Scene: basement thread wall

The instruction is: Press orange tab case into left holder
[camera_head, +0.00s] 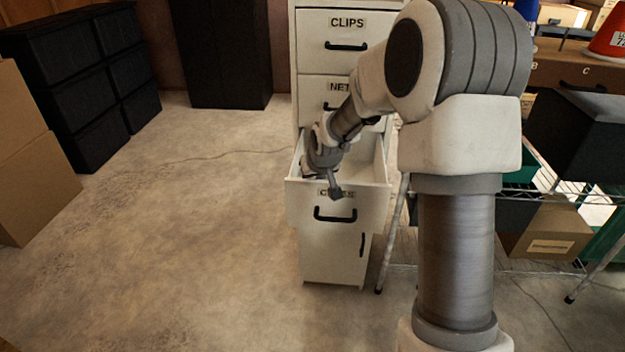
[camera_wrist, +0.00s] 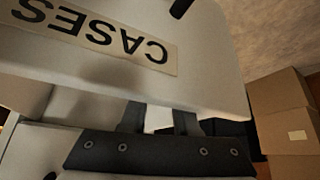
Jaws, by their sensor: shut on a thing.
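My gripper (camera_head: 337,192) is at the front of the open drawer (camera_head: 375,207) labelled CASES. In the wrist view its two dark fingers (camera_wrist: 158,120) come up from below, and the drawer front (camera_wrist: 205,60) hides their tips. A pale thing (camera_wrist: 158,117) fills the gap between the fingers; only a small part shows, and I cannot tell whether it is the case. No orange tab shows in either view. The left holder cannot be made out.
Shut drawers labelled CLIPS (camera_head: 347,47) and NET (camera_head: 320,90) are above the open one. A wire shelf (camera_head: 545,180) with boxes stands to the right. Black crates (camera_head: 80,90) and cardboard boxes (camera_head: 30,150) stand at the left.

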